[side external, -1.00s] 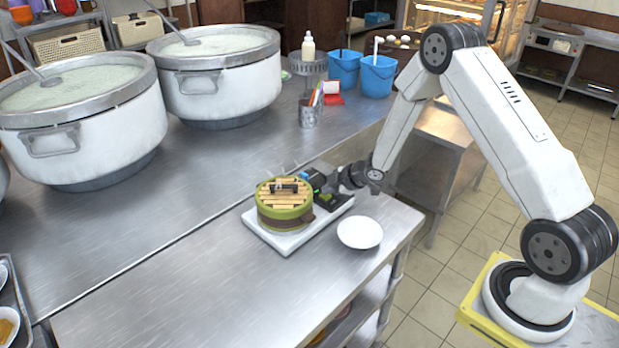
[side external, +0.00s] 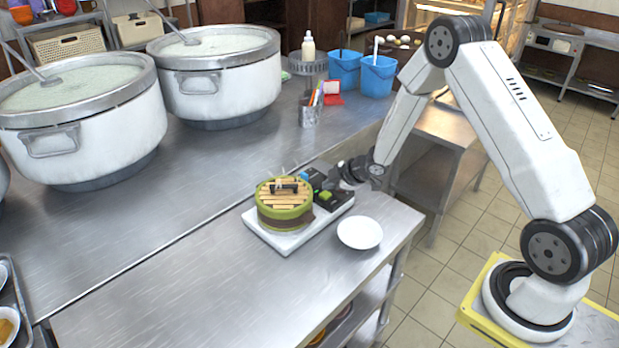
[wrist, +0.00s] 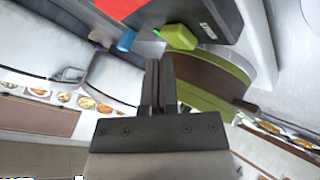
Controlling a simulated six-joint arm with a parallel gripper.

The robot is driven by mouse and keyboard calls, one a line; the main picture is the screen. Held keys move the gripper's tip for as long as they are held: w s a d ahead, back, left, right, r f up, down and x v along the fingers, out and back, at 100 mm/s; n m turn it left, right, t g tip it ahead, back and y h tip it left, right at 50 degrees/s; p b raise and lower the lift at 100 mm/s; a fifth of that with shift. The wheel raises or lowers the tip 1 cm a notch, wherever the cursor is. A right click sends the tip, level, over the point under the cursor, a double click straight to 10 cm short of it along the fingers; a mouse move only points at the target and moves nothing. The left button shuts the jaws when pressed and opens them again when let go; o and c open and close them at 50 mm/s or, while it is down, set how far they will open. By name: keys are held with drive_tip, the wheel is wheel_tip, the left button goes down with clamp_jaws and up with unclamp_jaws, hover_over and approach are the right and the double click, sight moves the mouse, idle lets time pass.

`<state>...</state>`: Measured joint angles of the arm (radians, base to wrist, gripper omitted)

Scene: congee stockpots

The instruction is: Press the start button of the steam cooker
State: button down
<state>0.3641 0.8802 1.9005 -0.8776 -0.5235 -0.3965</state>
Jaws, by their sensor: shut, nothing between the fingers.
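The steam cooker (side external: 285,219) is a round green-banded steamer with a slatted lid on a white base. Its dark control box (side external: 333,200) is on the base's right side. A green button (wrist: 178,37) and a blue button (wrist: 127,40) show on the box in the wrist view; a small green light (wrist: 157,32) glows beside the green one. The button labels are too blurred to tell which is start. My gripper (wrist: 160,66) is shut and empty, close to the buttons. In the side view my gripper (side external: 337,173) is just behind the control box; contact cannot be told.
A white plate (side external: 360,233) lies right of the cooker. Two large congee stockpots stand at the back left, the nearer pot (side external: 82,120) well away. A utensil cup (side external: 310,110) and blue bins (side external: 377,77) stand behind.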

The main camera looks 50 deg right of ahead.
sight(329, 195)
drive_tip(key=shift+r, duration=0.2)
drive_tip(key=shift+r, duration=2.35)
drive_tip(key=shift+s+a+r+m+h, duration=0.25)
drive_tip(key=shift+r+m+h, duration=0.05)
drive_tip(key=shift+r+m, duration=0.15)
drive_tip(key=s+a+r+m+g, duration=0.2)
drive_tip(key=s+a+m, duration=0.1)
drive_tip(key=s, duration=0.4)
drive_tip(key=s+a+r+m+g+h, duration=0.1)
drive_tip(key=s+a+r+m+g, duration=0.1)
drive_tip(key=s+a+m, duration=0.2)
drive_tip(key=s+a+r+m+g, duration=0.2)
drive_tip(key=s+a+m, duration=0.1)
drive_tip(key=s, duration=0.8)
drive_tip(key=shift+a+r, duration=0.4)
drive_tip(key=shift+a, duration=0.4)
